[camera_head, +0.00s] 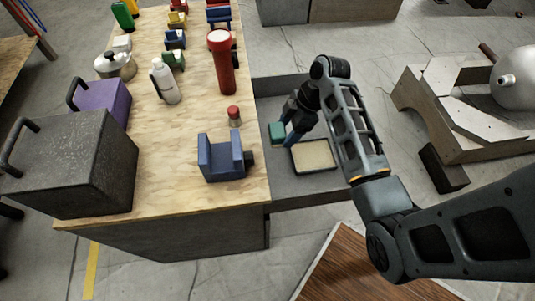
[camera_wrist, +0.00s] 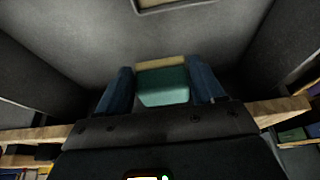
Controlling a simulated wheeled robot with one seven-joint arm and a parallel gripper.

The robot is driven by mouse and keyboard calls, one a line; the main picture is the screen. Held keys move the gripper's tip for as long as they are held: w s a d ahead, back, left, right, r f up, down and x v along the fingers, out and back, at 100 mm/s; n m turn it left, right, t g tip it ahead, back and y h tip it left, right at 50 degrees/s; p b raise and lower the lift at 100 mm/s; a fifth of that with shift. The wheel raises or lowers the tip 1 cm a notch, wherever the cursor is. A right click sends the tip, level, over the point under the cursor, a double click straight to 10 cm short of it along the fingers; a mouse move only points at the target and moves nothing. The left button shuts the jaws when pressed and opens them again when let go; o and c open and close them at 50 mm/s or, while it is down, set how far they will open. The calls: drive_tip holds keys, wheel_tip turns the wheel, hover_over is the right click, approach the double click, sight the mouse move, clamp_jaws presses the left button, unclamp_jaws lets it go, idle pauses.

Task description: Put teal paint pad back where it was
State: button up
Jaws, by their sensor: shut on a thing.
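The teal paint pad (camera_head: 277,133) is a small block with a teal body. In the wrist view the teal paint pad (camera_wrist: 163,86) shows a tan layer along its far edge. My gripper (camera_head: 291,136) is shut on it, with one blue finger on each side, as the wrist view (camera_wrist: 163,90) also shows. The pad is held over an open grey drawer (camera_head: 290,185) at the right side of the wooden workbench (camera_head: 170,205). A shallow tray with a cream inside (camera_head: 313,155) lies in the drawer, right of and below the pad. I cannot tell the pad's exact height.
On the bench stand a blue block-shaped holder (camera_head: 222,160), a small red-capped jar (camera_head: 234,116), a red flashlight (camera_head: 222,65), a white bottle (camera_head: 164,80) and a dark toolbox (camera_head: 75,165). The drawer's front part looks bare. A wooden structure (camera_head: 460,120) stands at the right.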

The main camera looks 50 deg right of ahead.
hover_over(270, 163)
wheel_tip(270, 163, down, 4)
drive_tip(key=shift+r, duration=0.15)
drive_tip(key=shift+f, duration=2.05)
drive_tip(key=shift+f, duration=0.15)
drive_tip(key=o, duration=1)
drive_tip(key=p+v, duration=0.1)
drive_tip(key=v, duration=1.1)
